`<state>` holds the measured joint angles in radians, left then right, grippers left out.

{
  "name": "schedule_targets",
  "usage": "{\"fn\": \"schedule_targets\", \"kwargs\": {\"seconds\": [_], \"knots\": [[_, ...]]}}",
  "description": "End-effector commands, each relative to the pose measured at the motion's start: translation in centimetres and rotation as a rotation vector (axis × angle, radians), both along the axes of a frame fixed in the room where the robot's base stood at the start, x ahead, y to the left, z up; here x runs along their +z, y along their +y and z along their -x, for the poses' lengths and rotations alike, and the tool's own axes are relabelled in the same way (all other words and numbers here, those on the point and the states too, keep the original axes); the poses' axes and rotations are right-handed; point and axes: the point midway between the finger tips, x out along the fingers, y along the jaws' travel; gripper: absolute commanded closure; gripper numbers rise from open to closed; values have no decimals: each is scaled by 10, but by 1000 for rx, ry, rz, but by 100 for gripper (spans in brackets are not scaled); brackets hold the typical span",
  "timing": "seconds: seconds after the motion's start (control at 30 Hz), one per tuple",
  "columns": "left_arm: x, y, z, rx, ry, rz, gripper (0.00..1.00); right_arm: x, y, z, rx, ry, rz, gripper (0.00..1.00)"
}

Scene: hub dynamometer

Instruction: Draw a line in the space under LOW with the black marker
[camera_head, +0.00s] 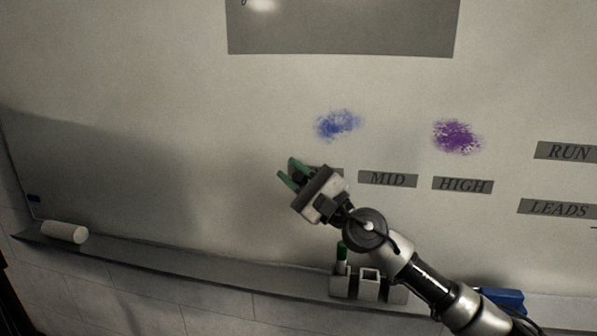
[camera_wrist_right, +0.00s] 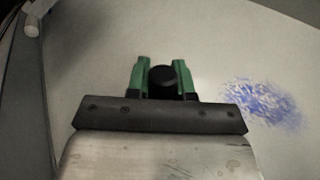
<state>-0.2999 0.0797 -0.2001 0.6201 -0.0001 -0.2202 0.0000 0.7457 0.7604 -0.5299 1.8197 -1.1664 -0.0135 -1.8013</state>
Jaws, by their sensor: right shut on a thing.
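My right gripper (camera_head: 288,175) is raised at the whiteboard (camera_head: 180,90), just left of the labels and below the blue smudge. In the right wrist view its green fingers (camera_wrist_right: 163,78) are shut on the black marker (camera_wrist_right: 162,76), seen end-on as a dark round shape. In the head view the marker is mostly hidden by the gripper. The LOW label (camera_head: 337,172) is almost wholly covered by my gripper; only a grey end shows left of MID (camera_head: 388,179). Whether the marker tip touches the board, I cannot tell. My left gripper is not in view.
A blue smudge (camera_head: 338,124) and a purple smudge (camera_head: 457,136) mark the board. HIGH (camera_head: 463,185), RUN (camera_head: 568,151) and LEADS (camera_head: 558,208) labels are at right. The ledge (camera_head: 190,264) bears a white cylinder (camera_head: 64,232), a holder (camera_head: 343,286) with a green-capped marker (camera_head: 341,252), and a blue object (camera_head: 503,298).

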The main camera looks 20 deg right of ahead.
Motion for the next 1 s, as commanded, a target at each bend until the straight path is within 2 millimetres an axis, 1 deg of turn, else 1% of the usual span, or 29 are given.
{"fn": "schedule_targets", "kwargs": {"seconds": [0.27,0.6,1.0], "knots": [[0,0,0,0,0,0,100,0,0,0,-1,0,-1,100],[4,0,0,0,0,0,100,1,10,-9,-1,0,-1,100],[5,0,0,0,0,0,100,1,13,-10,-1,0,-1,100]]}}
